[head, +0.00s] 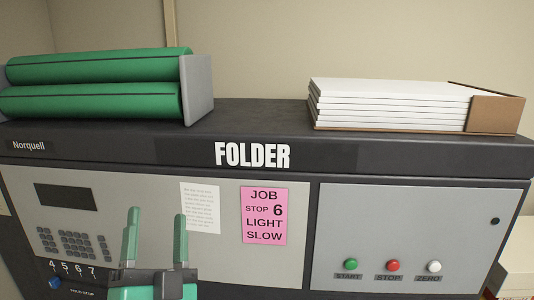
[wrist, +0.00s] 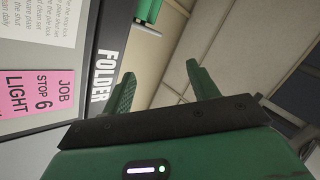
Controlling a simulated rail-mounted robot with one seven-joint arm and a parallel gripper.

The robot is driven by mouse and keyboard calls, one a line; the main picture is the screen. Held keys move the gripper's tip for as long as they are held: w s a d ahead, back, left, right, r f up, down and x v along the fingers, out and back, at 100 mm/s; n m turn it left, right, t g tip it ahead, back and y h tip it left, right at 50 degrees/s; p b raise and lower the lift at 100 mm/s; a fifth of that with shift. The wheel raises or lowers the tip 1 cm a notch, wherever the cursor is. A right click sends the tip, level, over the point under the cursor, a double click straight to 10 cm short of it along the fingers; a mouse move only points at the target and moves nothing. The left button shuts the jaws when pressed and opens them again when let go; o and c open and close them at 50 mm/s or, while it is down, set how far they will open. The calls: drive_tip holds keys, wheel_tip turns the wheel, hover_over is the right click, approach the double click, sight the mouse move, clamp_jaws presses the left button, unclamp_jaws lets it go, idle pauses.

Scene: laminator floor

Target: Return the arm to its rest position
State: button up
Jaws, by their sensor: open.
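My gripper (head: 155,240) shows at the bottom of the head view, in front of the folder's panel. Its two green fingers point up and stand apart with nothing between them. In the wrist view the same open gripper (wrist: 162,88) points up toward the ceiling, with the folder's front at the left. The folder machine (head: 250,155) fills most of the head view.
Green rollers (head: 95,82) and a stack of white sheets in a brown tray (head: 497,115) sit on top. The panel holds a keypad (head: 75,244), a pink job card (head: 264,215), a white notice (head: 201,208), and green START (head: 350,265), red STOP (head: 393,266) and white ZERO (head: 434,267) buttons.

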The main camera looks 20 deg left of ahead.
drive_tip(key=s+d+r+n+t+h, duration=0.15)
drive_tip(key=d+r+h, duration=0.25)
drive_tip(key=d, duration=0.5)
drive_tip(key=s+d+r+n+h, duration=0.1)
drive_tip(key=s+d+r+h, duration=0.2)
drive_tip(key=d, duration=0.6)
drive_tip(key=s+d+r+n+h, duration=0.2)
drive_tip(key=s+d+r+h, duration=0.15)
drive_tip(key=d, duration=0.55)
wheel_tip(320, 180, up, 18)
drive_tip(key=d+m+h+p, duration=0.1)
drive_tip(key=p, duration=1.6)
drive_tip(key=shift+d+f, duration=0.2)
drive_tip(key=shift+d, duration=0.1)
drive_tip(key=shift+s+f+h, duration=0.1)
drive_tip(key=shift+h, duration=0.15)
